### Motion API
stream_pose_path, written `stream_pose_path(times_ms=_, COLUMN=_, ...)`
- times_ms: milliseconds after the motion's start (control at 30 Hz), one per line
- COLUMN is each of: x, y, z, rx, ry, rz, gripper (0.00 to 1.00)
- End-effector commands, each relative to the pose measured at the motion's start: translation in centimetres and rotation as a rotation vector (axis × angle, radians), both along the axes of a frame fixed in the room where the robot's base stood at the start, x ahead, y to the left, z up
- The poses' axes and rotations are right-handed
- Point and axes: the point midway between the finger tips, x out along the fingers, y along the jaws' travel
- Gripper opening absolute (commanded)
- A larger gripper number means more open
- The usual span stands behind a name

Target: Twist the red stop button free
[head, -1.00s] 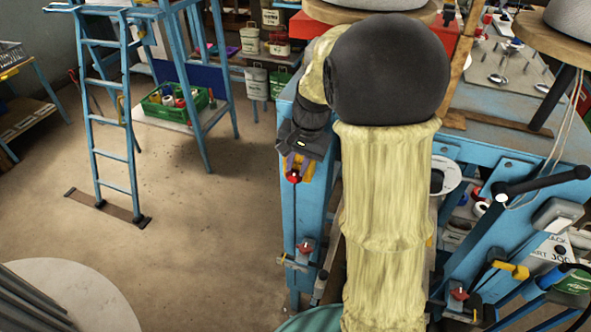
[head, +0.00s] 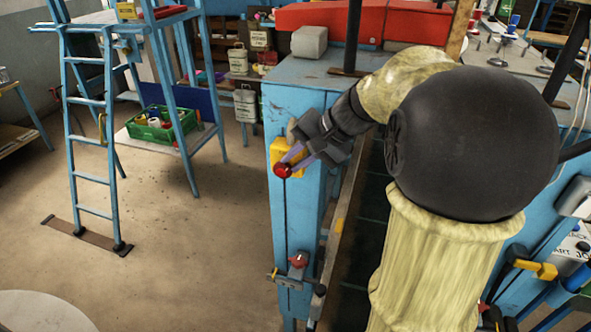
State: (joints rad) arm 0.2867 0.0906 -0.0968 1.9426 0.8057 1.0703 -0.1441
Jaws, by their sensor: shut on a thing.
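The red stop button (head: 283,170) sits on a yellow box (head: 288,155) on the front face of the blue machine frame (head: 300,215). My gripper (head: 288,162) reaches it from the upper right. The fingers and the dark gripper body hide part of the yellow box. My yellow-sleeved arm with its black joint fills the right middle of the view.
A second red-topped fitting (head: 298,260) is lower on the same frame. A grey block (head: 309,41) rests on the frame's top. A blue ladder (head: 90,130) and a green crate (head: 160,123) stand to the left. Floor between is clear.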

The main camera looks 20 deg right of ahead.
Motion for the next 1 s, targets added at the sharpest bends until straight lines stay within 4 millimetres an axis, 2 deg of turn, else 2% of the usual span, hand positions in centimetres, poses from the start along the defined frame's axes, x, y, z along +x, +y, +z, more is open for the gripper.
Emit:
stream_pose_path(times_ms=33, x=-0.2, y=-0.04, z=-1.12, rx=0.006, ry=0.011, rz=0.003, gripper=0.0)
stream_pose_path(times_ms=567, x=-0.23, y=-0.09, z=-0.86, rx=0.024, ry=-0.005, rz=0.004, gripper=0.0)
stream_pose_path(times_ms=600, x=-0.22, y=-0.09, z=-0.86, rx=0.024, ry=-0.005, rz=0.004, gripper=0.18)
stream_pose_path(times_ms=700, x=-0.21, y=-0.08, z=-0.86, rx=0.024, ry=-0.004, rz=0.003, gripper=0.35)
stream_pose_path(times_ms=1000, x=-0.16, y=-0.12, z=-0.48, rx=0.025, ry=-0.011, rz=0.001, gripper=0.35)
